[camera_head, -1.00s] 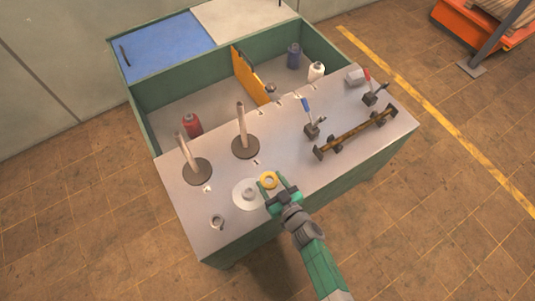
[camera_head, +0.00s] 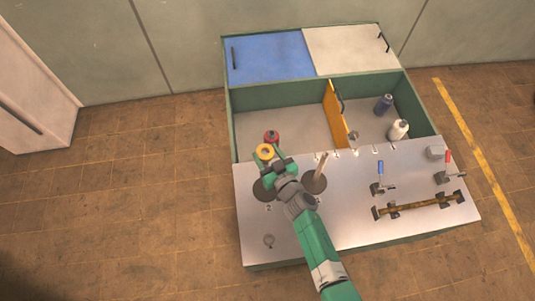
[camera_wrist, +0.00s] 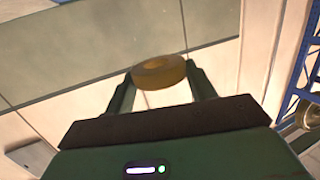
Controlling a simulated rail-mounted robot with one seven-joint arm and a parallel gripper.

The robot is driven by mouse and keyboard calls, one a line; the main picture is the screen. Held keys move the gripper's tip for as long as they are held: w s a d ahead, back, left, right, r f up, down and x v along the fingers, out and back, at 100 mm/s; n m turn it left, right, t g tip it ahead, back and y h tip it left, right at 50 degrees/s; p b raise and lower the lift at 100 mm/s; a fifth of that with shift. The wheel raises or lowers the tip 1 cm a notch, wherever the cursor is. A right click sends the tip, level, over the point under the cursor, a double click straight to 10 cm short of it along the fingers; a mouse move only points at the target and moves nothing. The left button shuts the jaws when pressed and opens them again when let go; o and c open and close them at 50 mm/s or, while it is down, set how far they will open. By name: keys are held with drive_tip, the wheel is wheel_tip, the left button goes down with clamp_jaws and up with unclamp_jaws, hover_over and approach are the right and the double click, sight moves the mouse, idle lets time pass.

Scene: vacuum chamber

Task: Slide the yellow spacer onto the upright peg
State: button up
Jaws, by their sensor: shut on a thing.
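The yellow spacer (camera_head: 265,151) is a ring held at the tips of my gripper (camera_head: 268,158). In the wrist view the spacer (camera_wrist: 159,71) sits between both fingers, and its hole is seen at a shallow angle. My gripper is above the left dark round base (camera_head: 262,191) and covers much of it; I cannot make out that base's peg. An upright peg (camera_head: 320,166) stands bare on the right dark round base (camera_head: 313,183), just right of my gripper.
A red bottle (camera_head: 271,137) stands in the bin right behind the spacer. Clamps and a brown bar (camera_head: 420,205) occupy the bench's right side.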

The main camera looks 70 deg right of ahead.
wheel_tip(320, 180, down, 6)
drive_tip(key=b, duration=0.5)
drive_tip(key=shift+p, duration=0.35)
idle(1.7)
drive_tip(key=shift+f+b, duration=2.15)
drive_tip(key=shift+f, duration=0.3)
drive_tip(key=shift+f, duration=0.1)
drive_tip(key=shift+f+b, duration=2.2)
drive_tip(key=shift+f, duration=0.15)
drive_tip(key=shift+f+b, duration=2.3)
drive_tip(key=shift+f, duration=0.25)
